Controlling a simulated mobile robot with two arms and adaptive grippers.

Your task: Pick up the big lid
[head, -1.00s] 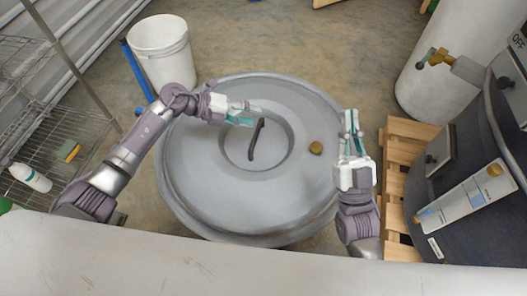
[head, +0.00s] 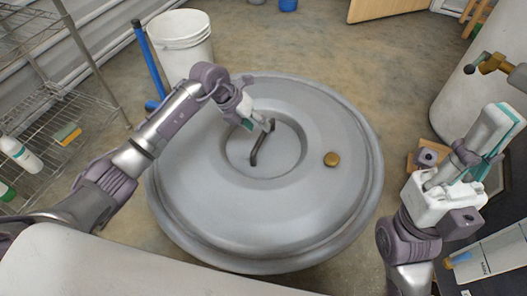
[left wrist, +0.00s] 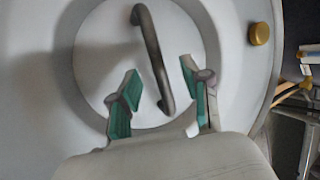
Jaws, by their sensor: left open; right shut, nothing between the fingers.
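The big lid (head: 230,210) is a wide round grey cover with a recessed centre. A dark bar handle (head: 257,150) stands in the recess. My left gripper (head: 260,124) is open over the recess, close to the far end of the handle. In the left wrist view the handle (left wrist: 152,55) runs down between the open green-padded fingers of my left gripper (left wrist: 160,88), with a gap on each side; whether they touch it cannot be seen. My right gripper (head: 490,150) is shut and empty, off to the right of the lid.
A brass knob (head: 332,159) sits on the lid's right side and also shows in the left wrist view (left wrist: 259,33). A white bucket (head: 182,45) stands behind the lid. A wire shelf (head: 60,125) is at left. A pale cylinder (head: 458,100) stands at right.

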